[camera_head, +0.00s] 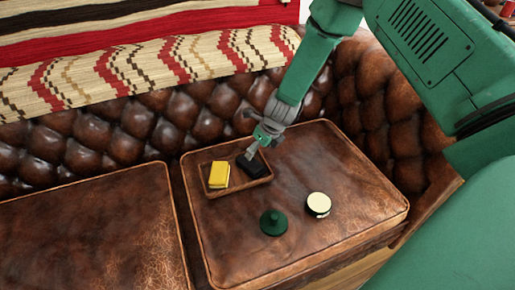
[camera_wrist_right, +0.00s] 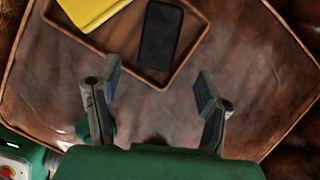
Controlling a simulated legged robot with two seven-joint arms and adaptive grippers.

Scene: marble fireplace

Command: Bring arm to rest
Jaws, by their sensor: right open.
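My right arm reaches down from the top right of the head view. Its gripper (camera_head: 256,150) is over the right part of a brown tray (camera_head: 237,188), close to a black phone-like object (camera_head: 254,166). In the wrist view the right gripper (camera_wrist_right: 158,82) is open with nothing between its fingers. The black object (camera_wrist_right: 160,36) lies in the tray (camera_wrist_right: 112,52) beyond the fingertips. A yellow block (camera_head: 219,174) lies in the tray's left part; it also shows in the wrist view (camera_wrist_right: 88,8). My left gripper is not in view.
The tray rests on a brown leather cushion (camera_head: 350,175). A dark green round object (camera_head: 273,222) and a cream-topped round object (camera_head: 318,204) stand in front of it. A tufted leather backrest (camera_head: 120,130) rises behind. The left cushion (camera_head: 90,230) is clear.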

